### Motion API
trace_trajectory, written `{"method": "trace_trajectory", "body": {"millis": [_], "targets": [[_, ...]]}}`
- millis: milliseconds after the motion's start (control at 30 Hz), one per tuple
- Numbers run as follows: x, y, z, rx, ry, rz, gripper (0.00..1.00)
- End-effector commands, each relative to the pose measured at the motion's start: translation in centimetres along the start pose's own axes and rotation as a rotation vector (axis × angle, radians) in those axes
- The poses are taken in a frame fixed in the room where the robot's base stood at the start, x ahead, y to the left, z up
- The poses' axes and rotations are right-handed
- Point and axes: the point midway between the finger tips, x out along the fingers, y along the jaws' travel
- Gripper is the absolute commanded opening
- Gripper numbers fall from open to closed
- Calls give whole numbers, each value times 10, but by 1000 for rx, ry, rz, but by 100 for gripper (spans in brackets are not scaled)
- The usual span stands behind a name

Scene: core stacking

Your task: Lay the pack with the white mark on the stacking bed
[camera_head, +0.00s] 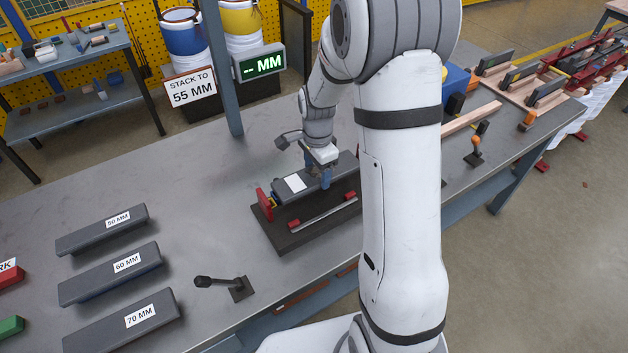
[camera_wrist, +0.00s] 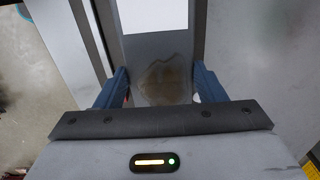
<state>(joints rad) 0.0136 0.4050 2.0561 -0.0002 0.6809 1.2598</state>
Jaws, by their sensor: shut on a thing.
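The pack with the white mark (camera_head: 318,171) is a long dark grey bar with a white patch near its left end. It lies at the stacking bed (camera_head: 285,237), a dark base with red end stops; I cannot tell whether it rests on it or hangs just above. My gripper (camera_head: 325,178) is shut on the pack near its middle. In the wrist view my gripper (camera_wrist: 160,88) has its blue fingers on both sides of the pack (camera_wrist: 157,48), whose white mark and a brownish stain show. My arm hides the bed's right end.
Grey packs marked 50 MM (camera_head: 95,232), 60 MM (camera_head: 105,277) and 70 MM (camera_head: 120,325) lie at the table's left. A small dark lever stand (camera_head: 238,290) is in front. A sign reads "STACK TO 55 MM" (camera_head: 190,88); the display (camera_head: 258,64) reads "-- MM". The table's back left is clear.

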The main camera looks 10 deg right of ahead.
Motion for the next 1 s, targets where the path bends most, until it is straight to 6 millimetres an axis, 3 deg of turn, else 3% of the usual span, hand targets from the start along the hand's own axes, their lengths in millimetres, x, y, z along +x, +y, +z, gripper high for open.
{"method": "trace_trajectory", "body": {"millis": [467,833,867,1000], "targets": [[46,-2,5,-13,0,0,16],[51,-3,6,-13,1,-2,16],[51,-2,6,-14,0,-1,65],[50,-2,6,-14,0,-1,76]]}}
